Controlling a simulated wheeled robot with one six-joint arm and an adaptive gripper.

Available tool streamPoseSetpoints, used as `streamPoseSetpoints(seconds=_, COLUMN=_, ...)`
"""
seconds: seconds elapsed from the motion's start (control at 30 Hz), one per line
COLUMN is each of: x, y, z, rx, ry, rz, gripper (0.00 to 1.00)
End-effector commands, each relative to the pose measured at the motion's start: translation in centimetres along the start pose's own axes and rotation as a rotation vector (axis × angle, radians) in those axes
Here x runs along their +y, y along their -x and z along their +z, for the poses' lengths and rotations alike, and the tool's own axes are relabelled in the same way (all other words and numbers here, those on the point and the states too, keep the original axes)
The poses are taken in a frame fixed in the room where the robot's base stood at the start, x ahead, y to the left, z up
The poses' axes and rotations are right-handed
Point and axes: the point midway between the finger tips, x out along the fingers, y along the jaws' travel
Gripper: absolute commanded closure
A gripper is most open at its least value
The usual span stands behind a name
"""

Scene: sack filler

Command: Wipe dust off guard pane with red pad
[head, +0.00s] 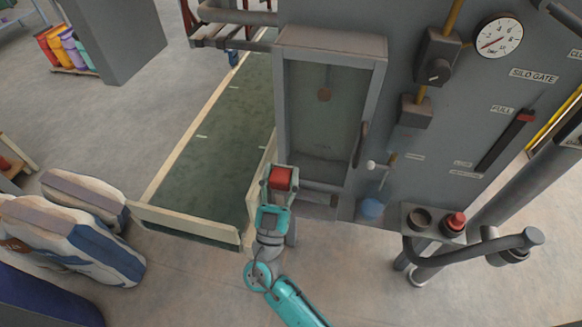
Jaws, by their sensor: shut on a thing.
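The guard pane (322,105) is a tall greenish see-through panel in a grey frame on the machine's front, in the upper middle of the head view. I cannot make out dust clearly at this size. The red pad (281,178) is in my gripper (280,181), which is shut on it. Gripper and pad appear at the lower left corner of the pane's frame; I cannot tell whether they touch it.
A green conveyor (212,135) with pale side rails lies left of the machine. A dark handle (360,145) is on the frame's right side. A gauge (498,36), a lever (505,142) and a red button (455,221) are at right. Filled sacks (75,235) lie at left.

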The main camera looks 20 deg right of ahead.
Motion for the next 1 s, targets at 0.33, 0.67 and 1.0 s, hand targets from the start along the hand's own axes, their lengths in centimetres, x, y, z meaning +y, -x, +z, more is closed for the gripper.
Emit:
streamPoseSetpoints(seconds=0.33, x=0.1, y=-2.8, z=2.0, rx=0.001, ry=0.002, rz=0.003, gripper=1.0)
streamPoseSetpoints(seconds=0.67, x=0.1, y=-4.9, z=3.5, rx=0.002, ry=0.0, rz=0.001, gripper=1.0)
streamPoseSetpoints(seconds=1.0, x=0.1, y=-5.3, z=3.8, rx=0.002, ry=0.0, rz=0.001, gripper=1.0)
